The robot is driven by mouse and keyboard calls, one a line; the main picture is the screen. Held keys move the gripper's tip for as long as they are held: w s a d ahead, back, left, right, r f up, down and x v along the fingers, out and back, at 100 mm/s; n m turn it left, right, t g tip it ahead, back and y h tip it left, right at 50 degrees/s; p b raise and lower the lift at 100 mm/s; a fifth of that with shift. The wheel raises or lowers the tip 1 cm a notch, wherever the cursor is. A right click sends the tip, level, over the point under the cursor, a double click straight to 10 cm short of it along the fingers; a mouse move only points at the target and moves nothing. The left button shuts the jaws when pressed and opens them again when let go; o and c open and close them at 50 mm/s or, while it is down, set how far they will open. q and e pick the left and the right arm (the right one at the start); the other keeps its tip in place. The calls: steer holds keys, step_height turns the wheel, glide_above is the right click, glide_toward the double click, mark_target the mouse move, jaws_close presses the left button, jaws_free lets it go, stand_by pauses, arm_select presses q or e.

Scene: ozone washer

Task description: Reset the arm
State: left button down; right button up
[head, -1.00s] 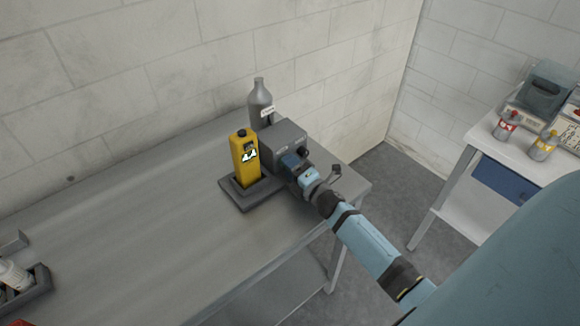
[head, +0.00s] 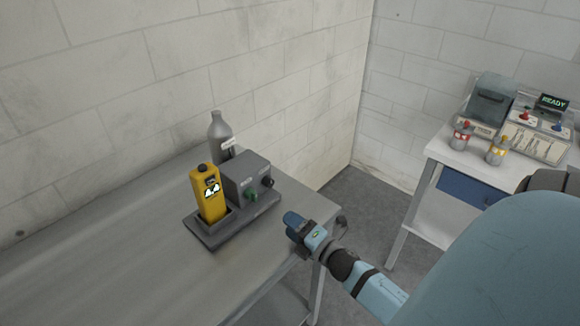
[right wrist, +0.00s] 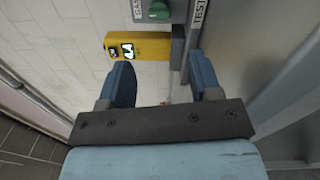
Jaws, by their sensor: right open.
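My right gripper (head: 291,219) is just off the front right edge of the metal table in the head view, to the right of the grey dock. In the right wrist view its two blue fingers (right wrist: 160,82) stand apart with nothing between them. The blue right arm comes in from the lower right. My left gripper is not in view. A yellow handheld device (head: 207,196) stands upright in the dock (head: 222,236); the device also shows beyond the fingers in the right wrist view (right wrist: 142,46).
A grey box (head: 246,177) with a green knob (head: 252,195) and a dark knob sits on the dock, before a grey bottle (head: 219,132). The metal table (head: 120,240) is clear at left. A white side table (head: 432,150) at right bears bottles and a machine reading READY.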

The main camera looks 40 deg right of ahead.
stand_by(0.4)
steer(key=m, duration=0.1)
steer(key=m+h, duration=0.1)
steer(key=m+g+h, duration=0.1)
steer(key=shift+s+r+m, duration=0.25)
steer(key=shift+r+m, duration=0.1)
steer(key=shift+m, duration=0.05)
steer(key=s+a+m+g+y, duration=0.1)
steer(key=s+a+m+g, duration=0.55)
steer(key=s+m, duration=0.2)
steer(key=s+a+m+g, duration=0.6)
steer(key=s+m+g, duration=0.15)
steer(key=s, duration=0.25)
steer(key=w+a+f+n+t+y+p, duration=0.1)
steer(key=w+a+f+t+y+p, duration=0.2)
steer(key=f+t, duration=0.4)
steer(key=w+a+f+p, duration=0.1)
steer(key=w+a, duration=0.1)
steer(key=shift+w+a+f+n, duration=0.3)
steer(key=shift+a+f+n, duration=0.1)
